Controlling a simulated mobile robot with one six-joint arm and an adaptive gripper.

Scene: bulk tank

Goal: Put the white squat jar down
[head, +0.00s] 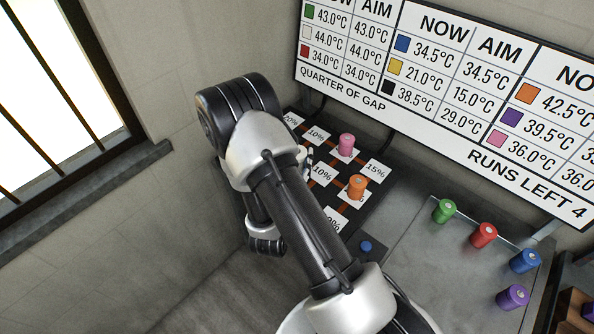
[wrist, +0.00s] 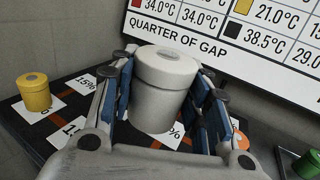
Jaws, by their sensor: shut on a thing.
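The white squat jar (wrist: 163,90) stands upright between the blue-padded fingers of my gripper (wrist: 168,78) in the wrist view. My gripper is shut on it. The jar is over the dark board (wrist: 88,110) with white percent cards; a card shows partly beneath it. I cannot tell whether its base touches the board. In the head view my arm hides the jar, and only a bit of my gripper (head: 308,162) shows over the board (head: 378,205).
A yellow jar (wrist: 34,92) stands on a card at left. A pink jar (head: 346,144) and orange jar (head: 357,187) stand on the board. Green (head: 444,211), red (head: 484,235), blue (head: 524,261) and purple (head: 512,297) jars stand at right. A temperature sign (head: 455,85) rises behind.

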